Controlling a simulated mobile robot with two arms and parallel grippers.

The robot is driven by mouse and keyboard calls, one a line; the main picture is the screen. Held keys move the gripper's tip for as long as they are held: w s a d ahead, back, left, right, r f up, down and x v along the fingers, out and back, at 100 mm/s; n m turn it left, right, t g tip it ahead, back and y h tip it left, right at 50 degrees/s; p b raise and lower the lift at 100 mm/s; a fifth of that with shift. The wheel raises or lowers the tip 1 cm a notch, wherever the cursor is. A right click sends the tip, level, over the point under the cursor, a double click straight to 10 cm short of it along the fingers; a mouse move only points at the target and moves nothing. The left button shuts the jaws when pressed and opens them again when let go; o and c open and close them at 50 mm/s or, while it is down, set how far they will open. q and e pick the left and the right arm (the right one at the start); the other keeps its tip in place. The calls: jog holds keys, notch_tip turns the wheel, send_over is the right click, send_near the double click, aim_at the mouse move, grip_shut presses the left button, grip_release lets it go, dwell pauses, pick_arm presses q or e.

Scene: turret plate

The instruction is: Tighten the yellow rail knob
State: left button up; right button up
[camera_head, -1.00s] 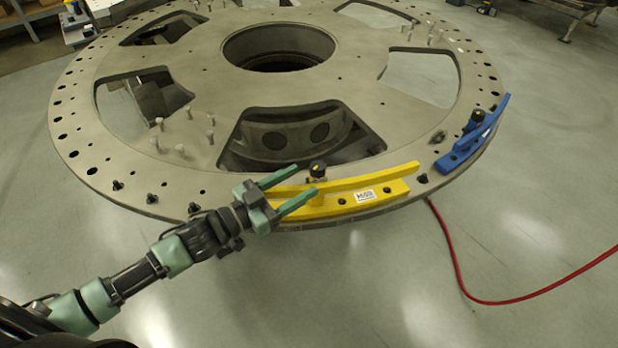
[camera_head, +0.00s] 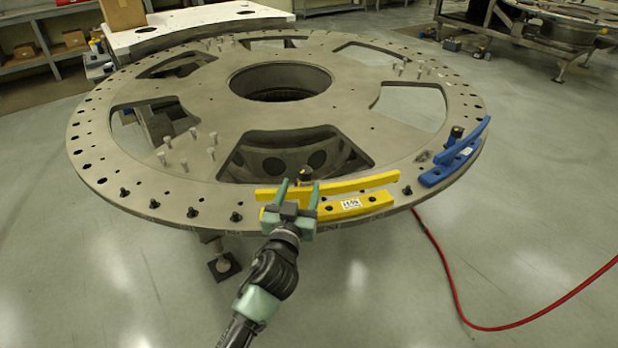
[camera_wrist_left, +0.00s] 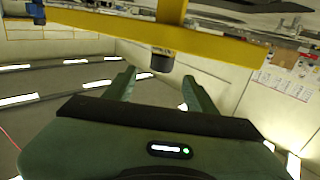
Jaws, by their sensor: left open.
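The yellow rail (camera_head: 352,188) lies along the front edge of the round turret plate, with a white label on its face. Its dark knob (camera_head: 305,174) stands behind the rail. My left gripper (camera_head: 299,188) is open at the left part of the rail, its two green fingers reaching over it toward the knob. In the left wrist view the black knob (camera_wrist_left: 162,60) shows between and just past the fingertips (camera_wrist_left: 158,76), beside the yellow rail (camera_wrist_left: 215,46). I cannot tell whether a finger touches the rail or knob. My right gripper is out of view.
The grey turret plate (camera_head: 200,80) has large cutouts and upright pins. A blue rail (camera_head: 452,165) with its own dark knob sits to the right. A red cable (camera_head: 450,285) lies on the open floor at front right.

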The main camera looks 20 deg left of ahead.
aim_at(303, 176)
pick_arm(q)
jog(key=w, duration=0.4)
jog(key=w+a+p, duration=0.1)
jog(key=w, duration=0.1)
jog(key=shift+f, duration=0.1)
jog(key=shift+w, duration=0.65)
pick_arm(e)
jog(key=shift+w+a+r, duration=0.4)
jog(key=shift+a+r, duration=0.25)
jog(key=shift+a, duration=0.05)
pick_arm(q)
grip_shut()
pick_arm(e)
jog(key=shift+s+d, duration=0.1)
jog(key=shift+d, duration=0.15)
